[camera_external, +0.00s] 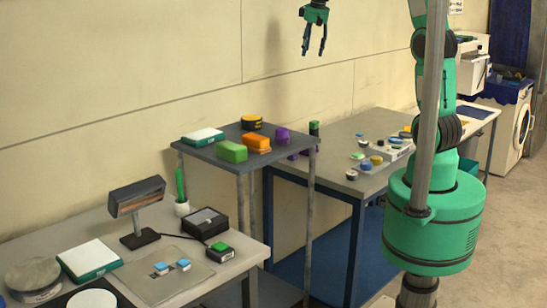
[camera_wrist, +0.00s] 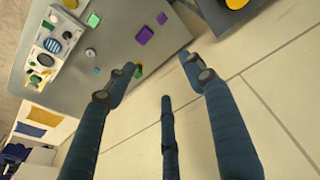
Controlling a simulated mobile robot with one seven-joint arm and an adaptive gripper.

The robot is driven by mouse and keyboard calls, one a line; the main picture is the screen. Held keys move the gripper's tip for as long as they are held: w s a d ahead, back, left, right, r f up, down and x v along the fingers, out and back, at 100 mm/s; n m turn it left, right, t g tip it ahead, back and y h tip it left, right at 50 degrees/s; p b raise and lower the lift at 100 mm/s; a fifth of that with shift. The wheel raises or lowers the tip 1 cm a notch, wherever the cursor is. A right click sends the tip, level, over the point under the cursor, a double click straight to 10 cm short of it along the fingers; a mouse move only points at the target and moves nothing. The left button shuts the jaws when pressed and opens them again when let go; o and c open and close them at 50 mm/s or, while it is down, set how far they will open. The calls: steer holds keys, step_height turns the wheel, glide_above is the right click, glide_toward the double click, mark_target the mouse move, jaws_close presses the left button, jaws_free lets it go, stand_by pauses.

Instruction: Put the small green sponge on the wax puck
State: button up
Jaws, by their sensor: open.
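My gripper (camera_external: 313,50) is open and empty, high in front of the wall, above the raised shelf; its spread fingers also show in the wrist view (camera_wrist: 160,62). Green candidates for the sponge are a small green block (camera_external: 219,246) on a dark piece on the near table, a larger green block (camera_external: 231,151) on the shelf and a small flat green piece (camera_external: 358,155) on the far table. A green square shows in the wrist view (camera_wrist: 93,19). A round black and yellow-orange tin (camera_external: 251,122) on the shelf may be the wax puck; I cannot tell for sure.
The shelf (camera_external: 208,152) also holds an orange block (camera_external: 257,142), a purple piece (camera_external: 282,135) and a white-green box (camera_external: 203,136). Several small items crowd the far table (camera_external: 335,172).

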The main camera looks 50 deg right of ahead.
steer(key=s+a+r, duration=0.3)
steer(key=s+a, duration=0.3)
steer(key=s, duration=0.3)
steer(key=s+a+f+t, duration=0.1)
steer(key=s+a, duration=0.2)
steer(key=s, duration=0.6)
steer(key=s+a+f+t, duration=0.1)
steer(key=s+a, duration=0.3)
steer(key=s, duration=0.5)
steer(key=s+a+f+t, duration=0.1)
steer(key=s+a+f, duration=0.2)
steer(key=s, duration=0.7)
steer(key=shift+a+f+y, duration=0.15)
steer(key=shift+a+y, duration=0.15)
steer(key=shift+a, duration=0.35)
steer(key=shift+s, duration=0.1)
step_height(320, 180, down, 8)
steer(key=b, duration=0.7)
steer(key=shift+r, duration=0.25)
